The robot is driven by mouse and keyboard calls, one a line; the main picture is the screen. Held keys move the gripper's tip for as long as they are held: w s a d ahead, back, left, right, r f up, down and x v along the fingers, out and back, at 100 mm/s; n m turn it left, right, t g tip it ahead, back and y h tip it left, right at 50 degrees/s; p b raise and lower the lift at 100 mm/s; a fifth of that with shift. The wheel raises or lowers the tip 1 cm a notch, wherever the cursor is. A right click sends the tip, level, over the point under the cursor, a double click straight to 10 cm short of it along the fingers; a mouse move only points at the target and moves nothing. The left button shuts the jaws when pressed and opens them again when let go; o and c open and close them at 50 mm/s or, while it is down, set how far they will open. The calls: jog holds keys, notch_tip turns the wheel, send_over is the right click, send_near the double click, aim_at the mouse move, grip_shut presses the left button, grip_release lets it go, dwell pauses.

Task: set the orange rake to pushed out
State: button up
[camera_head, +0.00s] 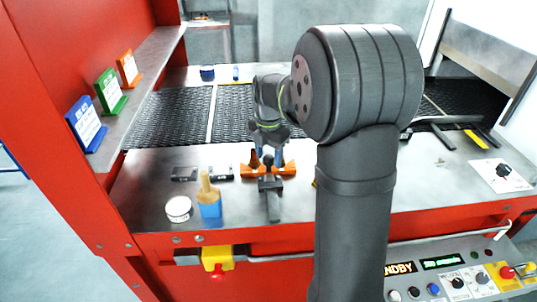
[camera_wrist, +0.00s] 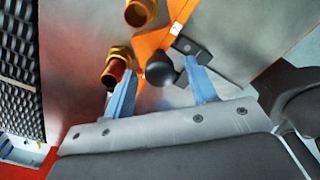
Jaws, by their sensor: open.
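The orange rake (camera_head: 288,170) lies on the grey metal deck in front of the mesh belt, partly hidden by my gripper. A dark bar (camera_head: 273,206) with a black knob is at its middle and points toward the front edge. In the wrist view, the orange rake (camera_wrist: 150,43) crosses the top middle, and the round black knob (camera_wrist: 160,71) appears between my blue fingers. My gripper (camera_head: 268,153) is open above the rake; it also shows in the wrist view (camera_wrist: 161,77). I cannot tell whether a finger touches the knob.
Copper-coloured cylinders (camera_wrist: 139,12) stand close beside the fingers. A blue holder with a brush (camera_head: 210,210) and a white tin (camera_head: 178,209) stand left on the deck. Small dark blocks (camera_head: 184,174) lie behind them. A control panel (camera_head: 460,280) is at front right.

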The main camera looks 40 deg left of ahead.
grip_shut()
jog(key=w+a, duration=1.2)
jog(key=shift+w+a+f, duration=0.1)
jog(key=shift+w+a, duration=0.75)
jog(key=shift+c, duration=0.2)
grip_release()
jog(key=shift+w+a, duration=0.1)
jog(key=shift+w, duration=0.05)
jog(key=shift+o, duration=0.2)
